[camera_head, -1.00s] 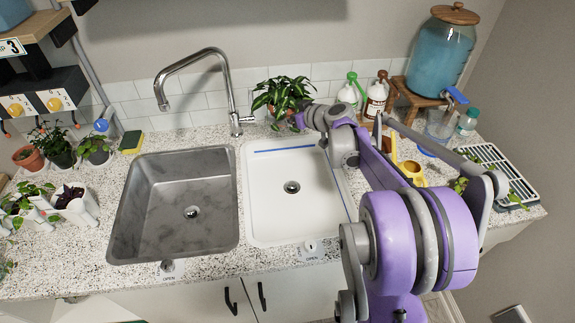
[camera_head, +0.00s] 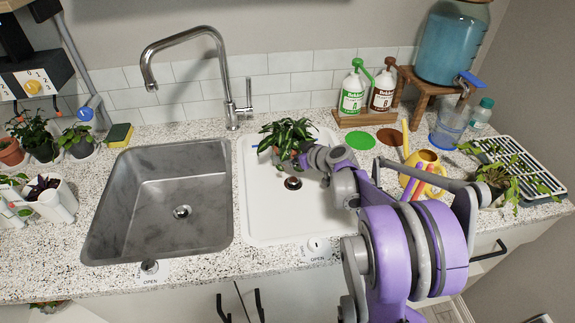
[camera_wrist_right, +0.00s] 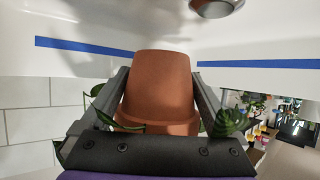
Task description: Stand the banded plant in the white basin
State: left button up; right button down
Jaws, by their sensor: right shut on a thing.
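The leafy green plant (camera_head: 286,134) is in my right gripper (camera_head: 304,158), over the back part of the white basin (camera_head: 262,222). Its terracotta pot (camera_wrist_right: 158,88) fills the space between the two fingers in the right wrist view, where my right gripper (camera_wrist_right: 157,100) is shut on it. That view shows the pot inverted, with the basin's blue line (camera_wrist_right: 85,55) and drain (camera_wrist_right: 216,7) beyond. The drain (camera_head: 293,183) shows just in front of the pot in the head view. I cannot tell whether the pot touches the basin floor. My left gripper is not in view.
A steel sink (camera_head: 165,205) with a tall faucet (camera_head: 190,70) lies left of the basin. Behind and right are two bottles (camera_head: 352,92), a green disc (camera_head: 360,139), a yellow watering can (camera_head: 425,170) and a drying rack (camera_head: 520,165). Potted plants (camera_head: 45,145) stand at left.

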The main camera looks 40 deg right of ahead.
notch_tip(320, 180, down, 4)
jog(key=shift+f+b, duration=0.1)
jog(key=shift+b, duration=0.3)
grip_release()
jog(key=shift+s+r, duration=0.25)
jog(key=shift+s, duration=0.05)
jog(key=p+v, duration=0.1)
jog(key=v, duration=0.6)
